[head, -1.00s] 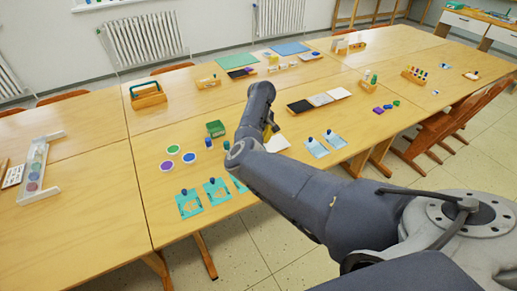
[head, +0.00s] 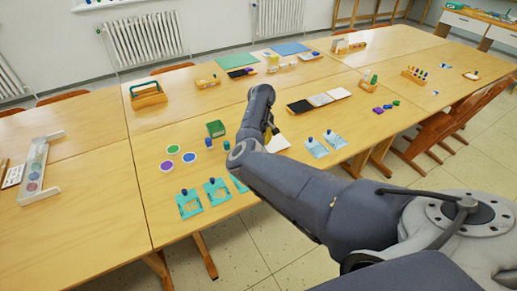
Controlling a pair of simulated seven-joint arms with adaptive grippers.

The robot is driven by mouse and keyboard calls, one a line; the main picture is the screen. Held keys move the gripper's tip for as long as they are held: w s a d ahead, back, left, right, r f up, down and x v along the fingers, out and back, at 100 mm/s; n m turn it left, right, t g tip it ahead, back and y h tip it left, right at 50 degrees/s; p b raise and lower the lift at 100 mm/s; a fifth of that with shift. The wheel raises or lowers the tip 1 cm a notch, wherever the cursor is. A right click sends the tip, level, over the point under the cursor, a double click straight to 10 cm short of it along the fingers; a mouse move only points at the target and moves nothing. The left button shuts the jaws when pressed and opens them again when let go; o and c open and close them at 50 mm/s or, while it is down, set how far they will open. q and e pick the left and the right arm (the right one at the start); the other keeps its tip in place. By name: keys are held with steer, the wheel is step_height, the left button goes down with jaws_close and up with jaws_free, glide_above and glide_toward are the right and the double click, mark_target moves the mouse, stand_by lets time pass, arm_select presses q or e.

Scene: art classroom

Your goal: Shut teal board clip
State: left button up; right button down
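Three teal boards lie along the near edge of the middle table: one at the left (head: 190,209), one in the middle (head: 217,196), and one at the right (head: 238,184) partly covered by my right arm. The first two carry a small dark blue piece at the top; I cannot tell whether any clip on them is open or shut. My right arm reaches from the lower right over the table. Its gripper (head: 271,130) is beyond the boards, mostly hidden by my own wrist, so its fingers and anything between them are unclear. My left gripper is not in view.
Green, purple and blue discs (head: 173,149) and a green block (head: 215,128) lie behind the boards. Two pale blue boards (head: 316,147) lie to the right, near the edge. Black and white panels (head: 318,100) lie farther back.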

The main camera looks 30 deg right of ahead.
steer(key=shift+f, duration=0.8)
stand_by(0.4)
steer(key=shift+r, duration=3.55)
